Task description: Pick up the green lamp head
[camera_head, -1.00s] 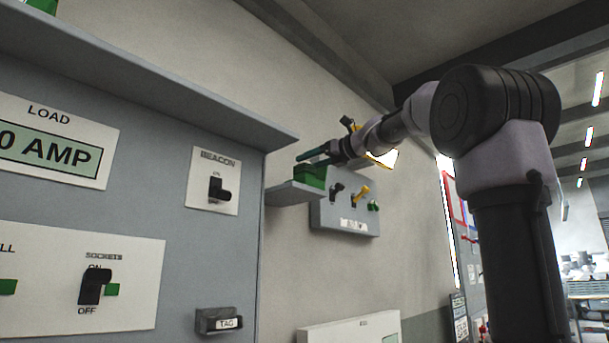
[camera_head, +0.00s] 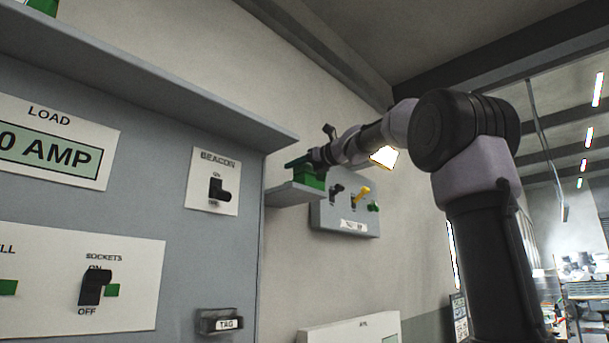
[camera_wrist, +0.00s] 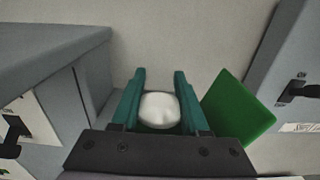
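A green block (camera_head: 312,178), which I take for the green lamp head, sits on a small grey shelf beside the cabinet in the head view. In the wrist view a flat green square face (camera_wrist: 240,110) shows just right of my gripper, outside its fingers. My gripper (camera_head: 298,164) is at the shelf, over or beside the block, with its teal fingers apart. In the wrist view the fingers of my gripper (camera_wrist: 159,85) stand on either side of a white rounded thing (camera_wrist: 159,110). I cannot tell whether they touch it, or whether it belongs to the green block.
The shelf (camera_head: 290,194) juts out from the grey cabinet (camera_head: 180,115), which carries a beacon switch (camera_head: 219,190). Behind the shelf a grey switch box (camera_head: 335,215) with black, yellow and green controls hangs on the wall. The cabinet's overhanging ledge (camera_head: 200,105) is close by.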

